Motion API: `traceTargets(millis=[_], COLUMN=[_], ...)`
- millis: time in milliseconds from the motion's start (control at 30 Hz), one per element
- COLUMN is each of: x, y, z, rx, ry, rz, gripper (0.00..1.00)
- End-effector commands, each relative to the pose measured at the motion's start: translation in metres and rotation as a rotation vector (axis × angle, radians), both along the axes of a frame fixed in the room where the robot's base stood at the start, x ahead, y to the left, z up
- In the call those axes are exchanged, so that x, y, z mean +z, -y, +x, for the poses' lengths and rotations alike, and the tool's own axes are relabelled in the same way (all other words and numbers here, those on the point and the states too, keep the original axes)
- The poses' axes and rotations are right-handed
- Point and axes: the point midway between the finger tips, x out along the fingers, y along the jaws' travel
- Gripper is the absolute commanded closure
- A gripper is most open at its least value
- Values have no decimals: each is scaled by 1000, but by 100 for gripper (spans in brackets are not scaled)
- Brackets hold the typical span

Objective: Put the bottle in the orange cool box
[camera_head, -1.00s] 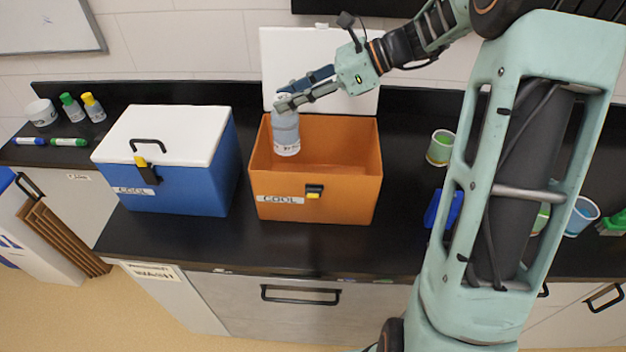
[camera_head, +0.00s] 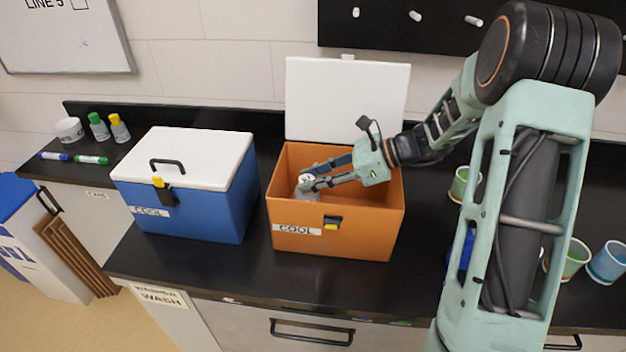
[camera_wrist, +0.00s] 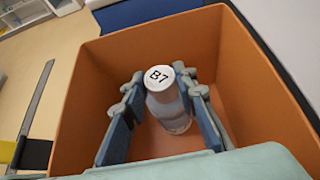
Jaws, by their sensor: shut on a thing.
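The orange cool box (camera_head: 350,237) stands open on the black counter, its white lid (camera_head: 345,100) raised at the back. It fills much of the wrist view (camera_wrist: 82,92). My gripper (camera_head: 306,184) reaches down into the box. In the wrist view my gripper (camera_wrist: 164,100) has its fingers on both sides of the bottle (camera_wrist: 172,116), shut on it. The bottle is pale and translucent with a white cap marked B7. It is inside the box walls and looks roughly upright. In the head view the bottle (camera_head: 305,194) is mostly hidden; I cannot tell whether its base touches the floor.
A closed blue cool box (camera_head: 200,205) with a white lid stands left of the orange one. Small bottles (camera_head: 108,128), a white jar (camera_head: 69,129) and markers (camera_head: 90,160) sit at the far left. Several cups (camera_head: 464,185) stand on the right, partly behind my arm.

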Motion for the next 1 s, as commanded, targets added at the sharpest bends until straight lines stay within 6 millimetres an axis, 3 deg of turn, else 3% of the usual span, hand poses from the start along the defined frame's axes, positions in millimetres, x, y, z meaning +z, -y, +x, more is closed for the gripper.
traceTargets(millis=[367, 400, 567, 900, 1000], x=[-8, -9, -8, -3, 1], y=[0, 0, 0, 0, 12], z=[0, 0, 0, 0, -1], rx=[0, 0, 0, 0, -3], ry=[1, 1, 1, 1, 3], rz=[0, -1, -1, 0, -1], gripper=[100, 73, 56, 56, 56])
